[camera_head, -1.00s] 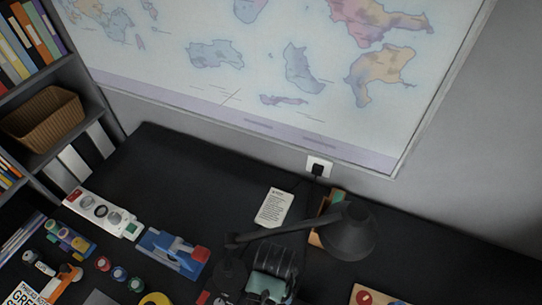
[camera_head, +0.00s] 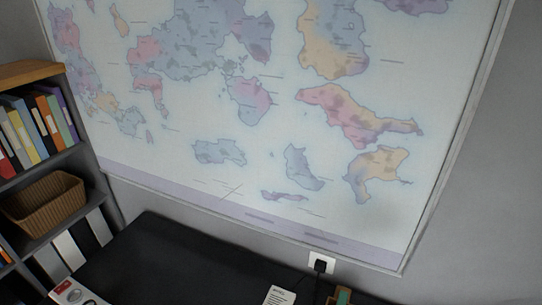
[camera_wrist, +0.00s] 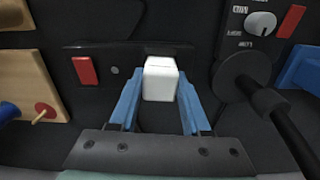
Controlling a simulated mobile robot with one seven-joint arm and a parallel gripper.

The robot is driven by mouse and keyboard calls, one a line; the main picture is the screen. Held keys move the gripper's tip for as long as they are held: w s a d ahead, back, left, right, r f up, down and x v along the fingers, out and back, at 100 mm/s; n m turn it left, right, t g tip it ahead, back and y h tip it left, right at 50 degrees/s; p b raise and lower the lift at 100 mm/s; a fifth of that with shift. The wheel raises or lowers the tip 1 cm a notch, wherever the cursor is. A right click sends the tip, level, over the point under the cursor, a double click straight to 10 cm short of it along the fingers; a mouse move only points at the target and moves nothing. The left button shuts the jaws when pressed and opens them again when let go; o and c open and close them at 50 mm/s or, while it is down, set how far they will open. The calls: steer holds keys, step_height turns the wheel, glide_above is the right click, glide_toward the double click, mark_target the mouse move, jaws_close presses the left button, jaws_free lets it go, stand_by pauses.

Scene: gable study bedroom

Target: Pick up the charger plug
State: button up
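In the wrist view a small white block, which looks like the charger plug (camera_wrist: 160,80), sits between the blue fingertips of my gripper (camera_wrist: 161,88). The fingers lie close against its left and right sides, and my gripper looks shut on it. Its underside is hidden, so I cannot tell whether it is clear of the dark surface. Neither my gripper nor this white block shows in the head view now.
A round dark base with a black rod (camera_wrist: 270,105) stands close on the right. A wooden board (camera_wrist: 30,75) is on the left. The head view shows a wall socket (camera_head: 321,263) with a black plug, a desk (camera_head: 180,262), shelves with a basket (camera_head: 42,205) and a wall map (camera_head: 270,110).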

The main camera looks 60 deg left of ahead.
jaws_close()
